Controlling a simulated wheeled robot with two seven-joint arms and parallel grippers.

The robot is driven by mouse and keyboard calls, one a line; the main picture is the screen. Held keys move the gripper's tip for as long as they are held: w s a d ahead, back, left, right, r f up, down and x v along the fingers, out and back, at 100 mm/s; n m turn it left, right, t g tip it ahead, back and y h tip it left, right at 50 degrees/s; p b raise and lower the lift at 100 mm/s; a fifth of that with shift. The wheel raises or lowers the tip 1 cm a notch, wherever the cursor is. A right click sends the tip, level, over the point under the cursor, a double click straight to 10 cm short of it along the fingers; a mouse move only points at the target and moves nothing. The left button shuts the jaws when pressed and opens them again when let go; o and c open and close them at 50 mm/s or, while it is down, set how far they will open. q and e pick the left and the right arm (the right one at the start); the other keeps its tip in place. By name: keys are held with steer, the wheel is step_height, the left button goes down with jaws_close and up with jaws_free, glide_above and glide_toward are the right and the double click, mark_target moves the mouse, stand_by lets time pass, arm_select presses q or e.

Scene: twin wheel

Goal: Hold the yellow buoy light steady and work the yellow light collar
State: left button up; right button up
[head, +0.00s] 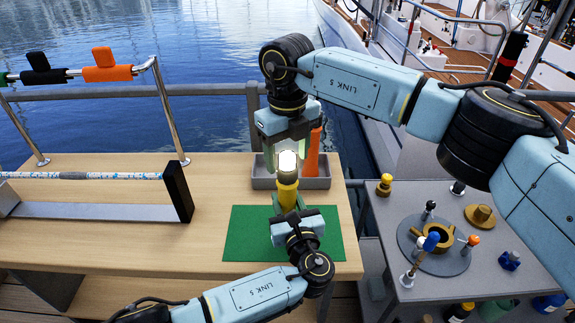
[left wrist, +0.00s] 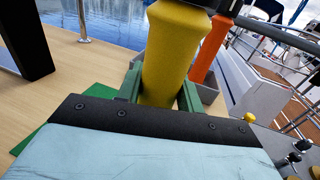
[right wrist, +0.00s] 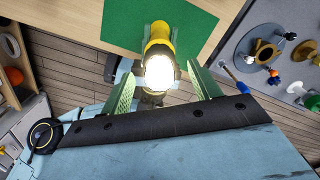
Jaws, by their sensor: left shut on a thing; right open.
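The yellow buoy light (head: 287,184) stands upright over the green mat (head: 238,240), with its lamp lit at the top. My left gripper (head: 286,208) is shut on its lower body; the left wrist view shows the yellow body (left wrist: 172,60) between the green fingers. My right gripper (head: 285,140) points down over the lit top. In the right wrist view its green fingers stand apart on both sides of the glowing lens (right wrist: 159,72), with a gap at each side. The yellow collar (right wrist: 158,46) around the lens shows partly there; glare hides detail.
A grey bin (head: 262,180) with an orange cone-shaped thing (head: 313,155) stands behind the light. A rope rig (head: 90,176) takes up the left of the wooden table. A grey side table (head: 400,210) at right holds a round fixture (head: 436,248) and small parts.

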mark_target(288, 155)
arm_select(q)
steer(key=shift+f, duration=0.3)
arm_select(e)
steer(key=shift+f, duration=1.75)
steer(key=c, duration=1)
